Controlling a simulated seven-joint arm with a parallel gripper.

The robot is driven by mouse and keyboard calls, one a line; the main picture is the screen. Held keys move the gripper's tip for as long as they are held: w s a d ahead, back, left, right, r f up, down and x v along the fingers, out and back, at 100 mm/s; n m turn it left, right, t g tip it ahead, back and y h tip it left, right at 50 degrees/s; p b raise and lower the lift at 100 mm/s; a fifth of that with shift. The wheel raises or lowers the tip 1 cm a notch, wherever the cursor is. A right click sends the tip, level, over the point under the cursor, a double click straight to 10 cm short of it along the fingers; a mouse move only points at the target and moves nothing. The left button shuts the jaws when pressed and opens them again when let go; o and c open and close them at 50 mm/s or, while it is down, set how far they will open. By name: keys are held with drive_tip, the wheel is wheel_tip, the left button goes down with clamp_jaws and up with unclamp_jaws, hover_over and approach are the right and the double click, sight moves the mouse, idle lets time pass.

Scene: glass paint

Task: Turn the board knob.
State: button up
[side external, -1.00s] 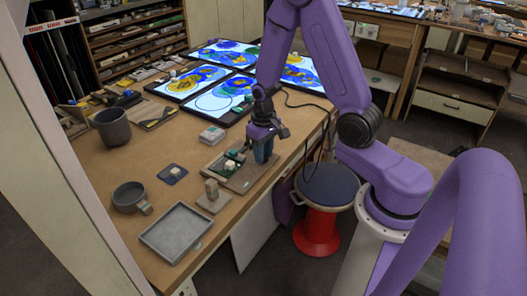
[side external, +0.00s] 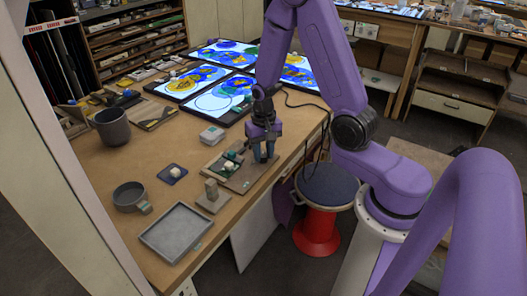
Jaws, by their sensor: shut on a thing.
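The board (side external: 240,181) lies flat near the right edge of the wooden table. It carries small green and white parts (side external: 230,161) on its left side. My gripper (side external: 264,158) points down over the right end of the board. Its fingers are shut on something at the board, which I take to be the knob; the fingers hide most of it. The knob's own shape and angle cannot be made out at this size.
A small block on a base (side external: 212,196) stands just in front of the board. A grey tray (side external: 150,238), a round bowl (side external: 127,196) and a dark pot (side external: 112,127) stand to the left. A white box (side external: 212,136) and lit panels (side external: 220,98) lie behind.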

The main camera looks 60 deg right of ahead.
sight(263, 155)
drive_tip(key=o, duration=1.1)
drive_tip(key=shift+c, duration=0.2)
drive_tip(key=shift+r, duration=0.1)
wheel_tip(263, 155, up, 17)
drive_tip(key=shift+a+r, duration=0.1)
